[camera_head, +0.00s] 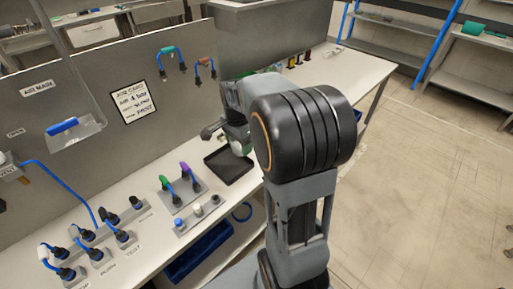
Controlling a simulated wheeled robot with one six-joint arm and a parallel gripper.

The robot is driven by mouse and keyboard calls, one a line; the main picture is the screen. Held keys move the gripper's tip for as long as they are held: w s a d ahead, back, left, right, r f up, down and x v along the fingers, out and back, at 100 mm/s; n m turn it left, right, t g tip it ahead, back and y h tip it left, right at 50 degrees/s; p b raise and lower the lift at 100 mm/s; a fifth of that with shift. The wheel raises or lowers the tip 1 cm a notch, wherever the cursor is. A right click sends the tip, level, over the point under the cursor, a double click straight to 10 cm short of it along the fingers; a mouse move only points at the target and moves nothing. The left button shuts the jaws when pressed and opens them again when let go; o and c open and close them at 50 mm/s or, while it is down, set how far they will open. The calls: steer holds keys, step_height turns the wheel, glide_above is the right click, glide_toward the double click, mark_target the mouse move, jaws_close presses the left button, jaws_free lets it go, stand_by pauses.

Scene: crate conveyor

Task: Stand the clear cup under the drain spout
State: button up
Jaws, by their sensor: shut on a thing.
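My gripper (236,138) is at the far end of my arm, partly hidden behind the arm's large black joint. It is shut on a small pale thing that looks like the clear cup (240,149), held over the back right part of a black tray (226,166) on the bench. A grey metal fitting that looks like the drain spout (211,130) sticks out to the left, just beside the gripper. Whether the cup touches the tray or is right under the spout is too small to tell.
The white bench (150,215) carries a plate with green and purple handles (180,190), a strip of small knobs (199,215) and several black blue-hosed fittings (104,232). A grey panel (150,75) stands behind. A large grey box (270,38) hangs over the far bench. Open floor lies right.

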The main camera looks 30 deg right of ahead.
steer(key=w+d+f, duration=0.1)
steer(key=d+f, duration=0.1)
steer(key=d, duration=0.1)
steer(key=w+d+f+p, duration=0.1)
steer(key=w+d+f, duration=0.1)
steer(key=d+f, duration=0.1)
steer(key=w+d+f, duration=0.2)
steer(key=d+f, duration=0.1)
steer(key=shift+w+p, duration=0.2)
steer(key=shift+p, duration=0.15)
steer(key=shift+w+d+f, duration=0.1)
steer(key=shift+d+f, duration=0.2)
steer(key=shift+f, duration=1.5)
steer(key=shift+f, duration=0.2)
steer(key=o, duration=0.9)
